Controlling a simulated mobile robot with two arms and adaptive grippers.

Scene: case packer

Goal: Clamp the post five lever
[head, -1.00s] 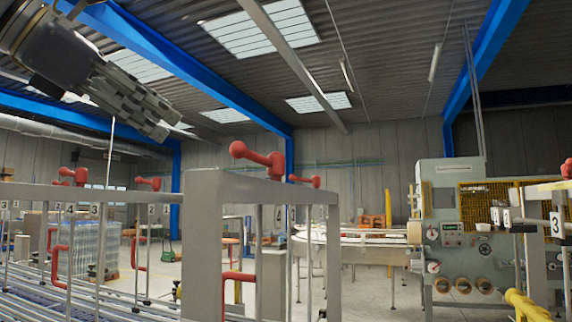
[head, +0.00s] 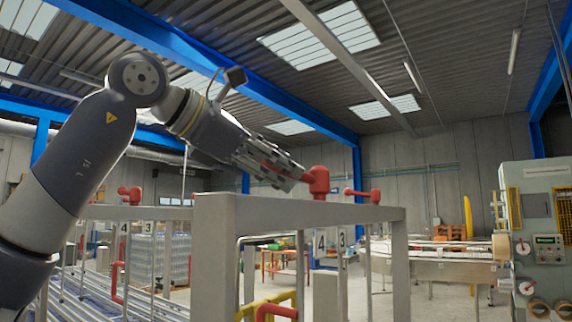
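A red lever (head: 319,183) sits on top of the near grey metal frame. Its hub shows clear, and its handle runs up and left among the fingers of my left gripper (head: 278,166). The gripper comes down from the upper left, with its fingers along the handle. Red shows between the fingers, but whether they press on it cannot be seen. The handle's ball end is hidden by the fingers. No number shows on this near post, so I cannot read whether it is post five. My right gripper is out of view.
Another red lever (head: 362,195) stands just behind on the right, and one more (head: 130,195) at the left. Number plates 4 and 3 show on posts behind. Conveyor rails (head: 75,298) run at lower left. A packing machine (head: 540,240) stands at right.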

